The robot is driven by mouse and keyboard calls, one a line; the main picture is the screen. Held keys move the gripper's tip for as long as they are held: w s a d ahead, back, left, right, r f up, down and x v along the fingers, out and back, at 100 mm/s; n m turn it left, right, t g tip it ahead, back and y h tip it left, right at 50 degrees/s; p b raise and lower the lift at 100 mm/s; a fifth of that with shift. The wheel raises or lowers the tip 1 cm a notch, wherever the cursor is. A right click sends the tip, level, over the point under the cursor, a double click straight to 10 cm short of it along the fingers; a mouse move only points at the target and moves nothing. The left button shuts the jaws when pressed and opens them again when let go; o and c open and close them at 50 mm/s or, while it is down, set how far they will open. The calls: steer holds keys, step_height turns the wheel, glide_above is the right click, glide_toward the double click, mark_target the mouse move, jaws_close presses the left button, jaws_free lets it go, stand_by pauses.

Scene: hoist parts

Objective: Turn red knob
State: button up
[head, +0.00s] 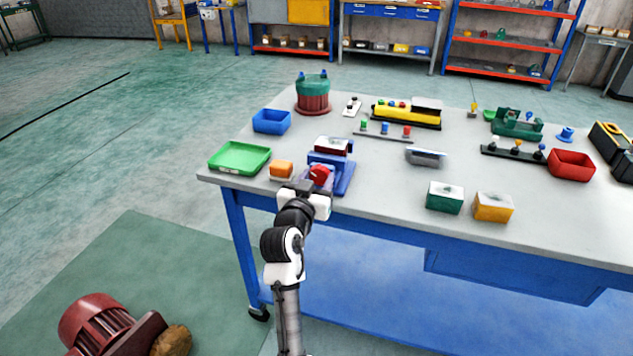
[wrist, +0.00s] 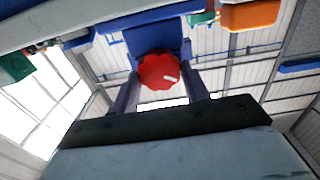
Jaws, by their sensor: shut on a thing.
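The red knob (head: 320,173) sits on the front of a blue fixture (head: 343,178) near the front edge of the workbench. My gripper (head: 312,184) reaches the knob from the front of the bench. In the wrist view its two fingers stand on either side of the knob, and my gripper (wrist: 160,85) is shut on it. The exact contact of the fingertips is partly hidden by the knob.
An orange block (head: 281,169) and a green tray (head: 239,158) lie left of the fixture. A blue bin (head: 271,121) stands behind. A grey part (head: 425,157), a green box (head: 444,197) and a yellow box (head: 493,207) are to the right. Bare bench (head: 385,190) lies between.

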steer(key=m+b, duration=0.1)
steer(key=b, duration=0.1)
steer(key=m+b, duration=0.1)
steer(key=b, duration=0.1)
steer(key=shift+f+m, duration=0.3)
steer(key=shift+m, duration=0.1)
steer(key=m+b, duration=0.5)
steer(key=b, duration=0.1)
steer(key=shift+d, duration=0.1)
steer(key=m+b, duration=0.4)
steer(key=shift+s+m+b, duration=0.1)
steer(key=shift+m+b, duration=0.2)
steer(key=shift+m, duration=0.1)
steer(key=shift+m+b, duration=1.3)
steer(key=shift+m, duration=0.3)
steer(key=shift+r, duration=0.15)
steer(key=o, duration=1)
